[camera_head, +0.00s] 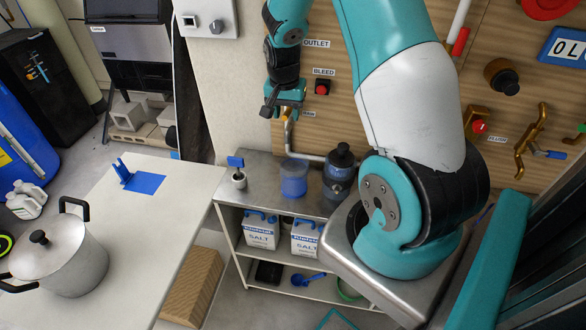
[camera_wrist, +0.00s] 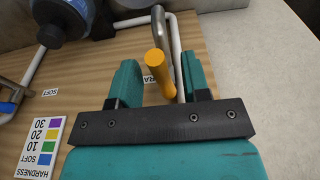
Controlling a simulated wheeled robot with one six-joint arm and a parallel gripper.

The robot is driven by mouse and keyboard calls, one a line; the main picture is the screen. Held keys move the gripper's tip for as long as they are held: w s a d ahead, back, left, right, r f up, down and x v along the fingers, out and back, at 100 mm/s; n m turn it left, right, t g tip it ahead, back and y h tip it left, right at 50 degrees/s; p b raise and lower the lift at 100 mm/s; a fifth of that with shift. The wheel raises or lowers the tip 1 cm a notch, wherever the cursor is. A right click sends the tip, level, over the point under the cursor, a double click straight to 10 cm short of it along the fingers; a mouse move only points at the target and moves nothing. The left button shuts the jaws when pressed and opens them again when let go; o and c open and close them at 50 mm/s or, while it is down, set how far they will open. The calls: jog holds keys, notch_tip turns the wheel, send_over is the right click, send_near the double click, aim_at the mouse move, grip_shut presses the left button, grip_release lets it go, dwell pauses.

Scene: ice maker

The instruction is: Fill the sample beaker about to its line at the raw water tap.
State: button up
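The raw water tap (camera_head: 289,138) has a bent metal spout on the wooden panel, below my gripper. Its orange handle (camera_wrist: 160,72) stands between my gripper's fingers in the wrist view, with gaps on both sides. My gripper (camera_head: 286,98) is open around the handle; it also shows in the wrist view (camera_wrist: 161,85). A translucent blue beaker (camera_head: 294,180) stands upright on the metal shelf top, below the spout. Its lower part looks darker blue. I cannot make out its line or whether water is running. The beaker is not visible in the wrist view.
A dark canister (camera_head: 340,168) stands right of the beaker. A small pot with a blue tag (camera_head: 238,175) stands left of it. Salt cartons (camera_head: 259,230) sit on the shelf below.

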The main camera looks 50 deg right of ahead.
jog(key=r+p, duration=0.1)
jog(key=r, duration=0.1)
jog(key=r+p, duration=0.2)
jog(key=a+r+p, duration=0.1)
jog(key=r+p, duration=0.1)
jog(key=r, duration=0.1)
jog(key=shift+s, duration=0.25)
dwell(0.6)
jog(key=shift+a, duration=0.25)
jog(key=a+r+n+y+b, duration=0.25)
jog(key=a+n+b, duration=0.2)
jog(key=a, duration=0.75)
jog(key=s+a+r+n+y+b, duration=0.1)
jog(key=s+a+r+n+b, duration=0.1)
jog(key=s+a+n, duration=0.5)
jog(key=s+a+r+n+g+y+b, duration=0.1)
jog(key=s+a+r+n+y+b, duration=0.1)
jog(key=s+a+n, duration=0.5)
jog(key=s+a+r+b, duration=0.1)
jog(key=s+a, duration=0.5)
jog(key=s, duration=0.1)
jog(key=shift+a+n, duration=0.15)
jog(key=shift+n, duration=0.2)
